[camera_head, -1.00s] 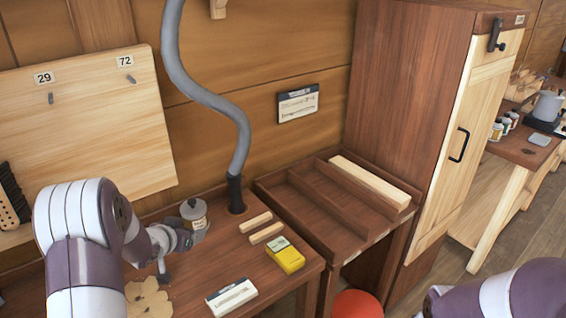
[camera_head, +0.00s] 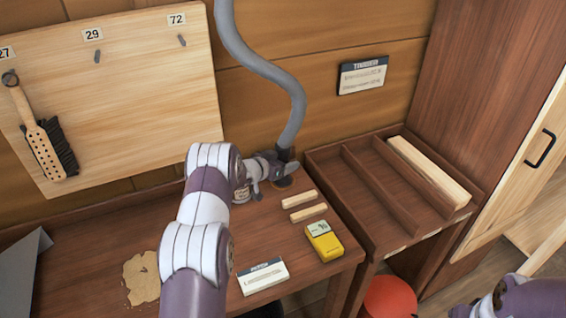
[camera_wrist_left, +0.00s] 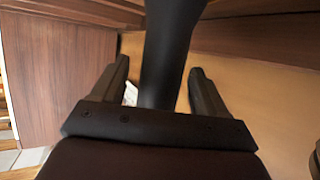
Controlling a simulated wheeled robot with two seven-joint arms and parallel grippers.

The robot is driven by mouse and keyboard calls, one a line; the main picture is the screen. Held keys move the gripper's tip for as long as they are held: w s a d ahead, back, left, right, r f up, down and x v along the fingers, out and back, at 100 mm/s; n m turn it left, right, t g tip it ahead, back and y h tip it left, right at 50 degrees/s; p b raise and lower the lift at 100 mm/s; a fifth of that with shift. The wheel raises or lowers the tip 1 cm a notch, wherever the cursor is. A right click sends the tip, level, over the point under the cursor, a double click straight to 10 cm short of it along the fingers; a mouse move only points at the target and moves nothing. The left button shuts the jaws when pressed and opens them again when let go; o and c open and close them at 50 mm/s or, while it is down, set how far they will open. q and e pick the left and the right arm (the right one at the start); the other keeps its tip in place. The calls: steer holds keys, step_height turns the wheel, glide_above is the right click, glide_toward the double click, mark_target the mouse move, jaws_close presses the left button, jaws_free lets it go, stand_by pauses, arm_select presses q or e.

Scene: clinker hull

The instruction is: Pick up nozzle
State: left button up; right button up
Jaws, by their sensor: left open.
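The nozzle (camera_head: 284,156) is the dark end of a grey hose (camera_head: 292,105) that hangs down to the bench near the back wall. My left gripper (camera_head: 280,171) is at the nozzle's lower part, with its arm reaching in from the left. In the left wrist view the black nozzle (camera_wrist_left: 168,45) stands between the two open fingers of the left gripper (camera_wrist_left: 160,75), with a visible gap on each side. My right arm shows only at the lower right; its gripper is out of view.
A small jar (camera_head: 241,194) stands close beside my left wrist, partly hidden. Two wood strips (camera_head: 308,212), a yellow box (camera_head: 324,241) and a white card (camera_head: 262,276) lie in front. A compartmented tray table (camera_head: 400,240) stands to the right.

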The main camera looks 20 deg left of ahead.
arm_select(q)
steer(key=shift+w+f, duration=0.1)
steer(key=shift+w, duration=0.05)
steer(key=c, duration=1.2)
